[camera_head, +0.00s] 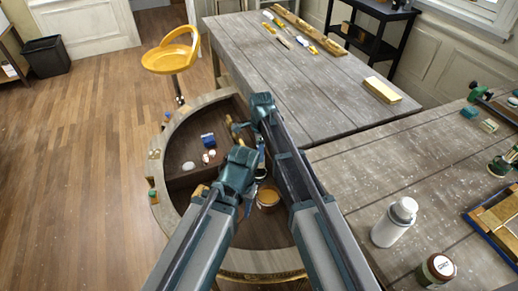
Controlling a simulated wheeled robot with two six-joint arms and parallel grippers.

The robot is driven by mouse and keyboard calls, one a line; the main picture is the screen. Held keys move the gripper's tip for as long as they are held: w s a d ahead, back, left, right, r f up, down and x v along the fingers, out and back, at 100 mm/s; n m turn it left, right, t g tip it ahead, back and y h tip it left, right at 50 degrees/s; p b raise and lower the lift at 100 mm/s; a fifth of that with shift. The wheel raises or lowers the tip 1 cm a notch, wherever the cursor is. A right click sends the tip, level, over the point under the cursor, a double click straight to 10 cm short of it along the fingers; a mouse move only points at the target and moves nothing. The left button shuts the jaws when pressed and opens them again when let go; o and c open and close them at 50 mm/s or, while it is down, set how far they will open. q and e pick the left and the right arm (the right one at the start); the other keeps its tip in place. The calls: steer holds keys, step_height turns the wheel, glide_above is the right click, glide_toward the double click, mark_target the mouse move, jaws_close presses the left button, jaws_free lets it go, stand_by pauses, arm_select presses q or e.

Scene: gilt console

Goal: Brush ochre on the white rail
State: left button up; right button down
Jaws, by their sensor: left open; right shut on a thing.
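A round pot of ochre paint (268,196) stands inside the half-round console (163,205), between my two arms. My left gripper (247,208) is open, low over the console and just left of the pot; its fingers are partly hidden by its own wrist. My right gripper (240,127) is farther up, over the console beside the table edge. It is shut on a slim thing that looks like a brush (261,162), mostly hidden by my arms. Its tip cannot be made out. I cannot pick out the white rail with certainty.
A dark blue box (208,140) and small white pieces (189,166) lie inside the console. A grey plank table (310,85) stands behind, with a yellow block (382,90). A white bottle (395,222) and a brown jar (436,270) stand at right. A yellow stool (171,58) is at back left.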

steer(key=s+d, duration=0.3)
steer(key=s, duration=0.7)
steer(key=shift+s+r, duration=0.15)
steer(key=shift+r, duration=0.1)
steer(key=shift+f, duration=0.1)
step_height(320, 180, down, 6)
steer(key=b, duration=0.5)
steer(key=shift+b, duration=0.3)
steer(key=shift+f+b, duration=0.4)
steer(key=shift+b, duration=0.15)
stand_by(1.1)
steer(key=shift+r, duration=0.15)
step_height(320, 180, up, 7)
steer(key=p, duration=0.7)
steer(key=shift+a, duration=0.1)
stand_by(0.7)
